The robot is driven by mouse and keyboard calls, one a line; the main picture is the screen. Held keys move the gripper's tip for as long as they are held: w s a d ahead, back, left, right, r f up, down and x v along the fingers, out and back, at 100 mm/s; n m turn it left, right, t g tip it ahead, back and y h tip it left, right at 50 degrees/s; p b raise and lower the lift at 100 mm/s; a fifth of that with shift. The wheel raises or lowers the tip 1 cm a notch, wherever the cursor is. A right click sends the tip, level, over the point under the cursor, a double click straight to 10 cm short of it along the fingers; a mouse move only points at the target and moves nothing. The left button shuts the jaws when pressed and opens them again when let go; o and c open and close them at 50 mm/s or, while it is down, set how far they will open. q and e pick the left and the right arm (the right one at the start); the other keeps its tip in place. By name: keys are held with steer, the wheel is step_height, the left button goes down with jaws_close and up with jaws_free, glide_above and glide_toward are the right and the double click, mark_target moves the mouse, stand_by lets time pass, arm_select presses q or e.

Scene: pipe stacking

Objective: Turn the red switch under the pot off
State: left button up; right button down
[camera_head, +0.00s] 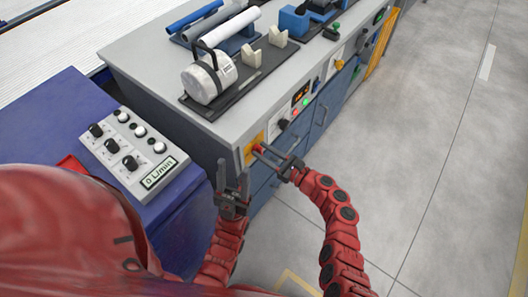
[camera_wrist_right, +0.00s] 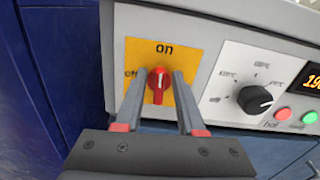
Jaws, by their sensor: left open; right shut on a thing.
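The red switch (camera_wrist_right: 158,88) sits on a yellow plate (camera_wrist_right: 186,108) on the cabinet front. Its white mark points up toward the word "on"; a label at its left is partly hidden by a finger. My right gripper (camera_wrist_right: 160,84) is shut on the switch, one finger on each side. In the head view the switch (camera_head: 257,149) shows small at the tips of my right gripper (camera_head: 268,158). The white pot (camera_head: 203,82) lies on a dark mat on the cabinet top above. My left gripper (camera_head: 234,180) is open and empty, beside the cabinet corner.
To the right of the yellow plate are a black dial (camera_wrist_right: 254,100), a red button (camera_wrist_right: 282,114) and a green button (camera_wrist_right: 309,118). A blue unit with a grey knob panel (camera_head: 130,150) stands left. Pipes (camera_head: 222,28) lie on the cabinet top. The floor (camera_head: 430,150) at right is clear.

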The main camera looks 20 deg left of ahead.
steer(key=n+b, duration=0.1)
steer(key=n, duration=0.1)
steer(key=n+b, duration=0.3)
steer(key=n, duration=0.1)
steer(key=shift+s+f, duration=0.3)
steer(key=shift+f, duration=0.1)
steer(key=shift+s+a+f+n+b, duration=0.1)
steer(key=shift+n+b, duration=1.75)
steer(key=shift+b, duration=0.15)
steer(key=shift+s+f+n+b, duration=0.1)
steer(key=shift+n+b, duration=1.8)
steer(key=shift+b, duration=0.15)
steer(key=shift+s+a+f+n+b, duration=0.1)
steer(key=shift+n+b, duration=1.75)
steer(key=shift+b, duration=0.15)
steer(key=c, duration=0.9)
jaws_free()
steer(key=shift+o, duration=0.2)
steer(key=shift+r, duration=0.1)
steer(key=p+v, duration=0.1)
steer(key=v, duration=1.6)
steer(key=shift+d, duration=0.2)
